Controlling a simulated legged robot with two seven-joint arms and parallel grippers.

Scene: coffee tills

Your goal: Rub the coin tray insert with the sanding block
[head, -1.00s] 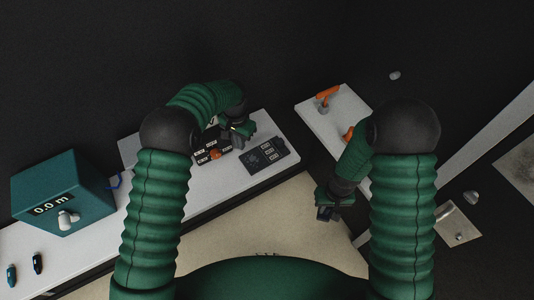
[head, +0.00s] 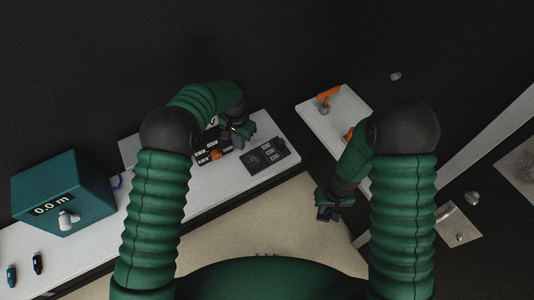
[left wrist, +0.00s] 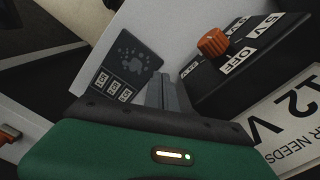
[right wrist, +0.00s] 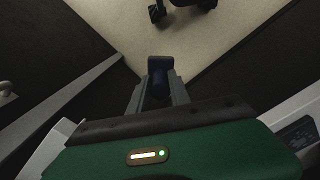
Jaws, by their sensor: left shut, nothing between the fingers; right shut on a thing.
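My right gripper (head: 328,208) is shut on a small dark blue block-like thing (right wrist: 160,68), held out over the floor. I cannot tell for sure that it is the sanding block. My left gripper (head: 243,135) is shut and empty above the white bench; its fingers also show in the left wrist view (left wrist: 170,92). I cannot make out a coin tray insert in any view.
A teal box (head: 62,190) marked "0.0 m" stands on the white bench (head: 150,222) at the left. Two small dark items (head: 37,263) lie near its front. A white board (head: 345,108) with orange handles is at the right. A metal plate (head: 458,225) lies further right.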

